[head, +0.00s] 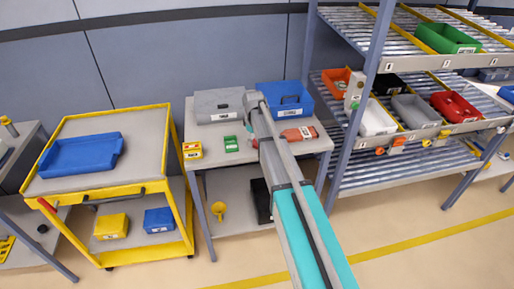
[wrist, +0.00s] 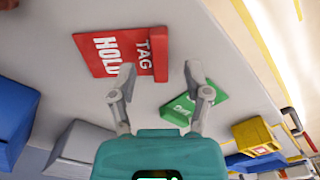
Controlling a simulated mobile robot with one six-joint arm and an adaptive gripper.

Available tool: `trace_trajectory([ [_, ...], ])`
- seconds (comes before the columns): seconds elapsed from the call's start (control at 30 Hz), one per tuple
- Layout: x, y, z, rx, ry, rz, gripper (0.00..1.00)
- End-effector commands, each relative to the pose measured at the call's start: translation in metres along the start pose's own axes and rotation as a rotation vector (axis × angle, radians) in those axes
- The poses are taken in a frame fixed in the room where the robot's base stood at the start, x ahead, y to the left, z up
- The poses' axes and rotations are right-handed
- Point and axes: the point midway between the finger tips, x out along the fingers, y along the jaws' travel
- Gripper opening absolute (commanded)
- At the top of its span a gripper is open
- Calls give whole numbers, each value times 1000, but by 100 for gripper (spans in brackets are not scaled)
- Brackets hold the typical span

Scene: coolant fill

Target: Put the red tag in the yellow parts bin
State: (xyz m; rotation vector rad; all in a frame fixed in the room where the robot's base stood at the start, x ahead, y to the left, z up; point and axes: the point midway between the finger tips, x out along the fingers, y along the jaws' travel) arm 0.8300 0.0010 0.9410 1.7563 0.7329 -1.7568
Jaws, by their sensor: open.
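The red tag (wrist: 122,52) lies flat on the grey tabletop, with "HOLD TAG" in white letters. My gripper (wrist: 160,76) is open and empty above the tabletop, fingers pointing at the tag's edge; the left fingertip overlaps the tag in the picture, and contact cannot be told. A small yellow bin (head: 192,150) with a label stands at the table's left edge; it also shows in the wrist view (wrist: 254,136). Another yellow bin (head: 111,226) sits on the cart's lower shelf.
A green card (head: 231,144) lies near the small yellow bin. A grey case (head: 217,106) and a blue box (head: 284,98) stand at the table's back. The yellow cart with a blue tray (head: 81,154) is at left, a rack with bins (head: 376,120) at right.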

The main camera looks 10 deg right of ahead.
Motion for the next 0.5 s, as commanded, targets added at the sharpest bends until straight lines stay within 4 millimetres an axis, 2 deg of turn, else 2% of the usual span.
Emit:
trace_trajectory([
  [0.03, 8, 0, 0, 0, 0, 0, 63],
  [0.2, 16, 0, 0, 0, 0, 0, 63],
  [0.5, 17, 0, 0, 0, 0, 0, 63],
])
